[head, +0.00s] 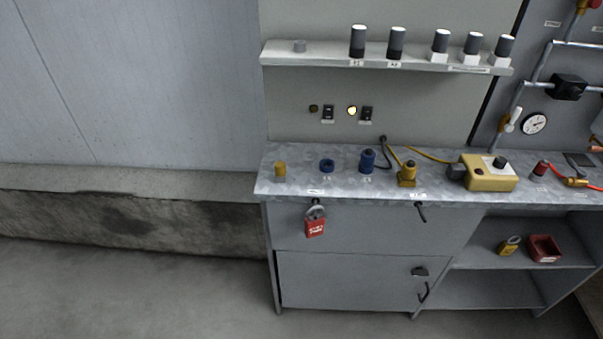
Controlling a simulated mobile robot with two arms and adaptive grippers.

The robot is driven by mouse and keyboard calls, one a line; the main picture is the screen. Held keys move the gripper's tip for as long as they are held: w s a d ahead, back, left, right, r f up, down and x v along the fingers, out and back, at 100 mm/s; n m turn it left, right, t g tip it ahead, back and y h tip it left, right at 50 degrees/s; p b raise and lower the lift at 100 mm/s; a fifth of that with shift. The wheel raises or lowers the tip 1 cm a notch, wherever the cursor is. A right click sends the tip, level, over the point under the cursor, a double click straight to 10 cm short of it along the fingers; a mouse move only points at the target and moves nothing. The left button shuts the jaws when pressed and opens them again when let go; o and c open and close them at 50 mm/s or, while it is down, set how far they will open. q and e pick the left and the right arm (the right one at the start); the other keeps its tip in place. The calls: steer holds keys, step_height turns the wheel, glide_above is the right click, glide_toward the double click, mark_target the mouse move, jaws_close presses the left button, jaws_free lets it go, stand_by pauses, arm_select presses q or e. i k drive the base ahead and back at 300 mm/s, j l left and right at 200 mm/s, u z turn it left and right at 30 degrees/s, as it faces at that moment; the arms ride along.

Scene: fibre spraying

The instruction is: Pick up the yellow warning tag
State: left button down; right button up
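A small yellow piece with a dark loop at its top (508,246) lies on the open shelf at the lower right of the bench. It looks like the yellow warning tag, but it is too small to read and could be a padlock. It sits just left of a red open box (544,248), apart from it. Neither of my grippers is in the head view.
A red tag or padlock (315,227) hangs on the cabinet front. The metal bench top (338,180) holds a yellow cylinder (280,170), blue fittings (367,161), a yellow connector (407,174) and a yellow control box (489,176). The floor (150,290) in front is clear.

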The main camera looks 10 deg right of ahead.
mark_target(507, 247)
steer(key=z, duration=2)
steer(key=i+l, duration=0.3)
steer(key=l, duration=0.15)
steer(key=i+l+z, duration=0.1)
steer(key=i+l, duration=0.15)
steer(key=l, duration=0.2)
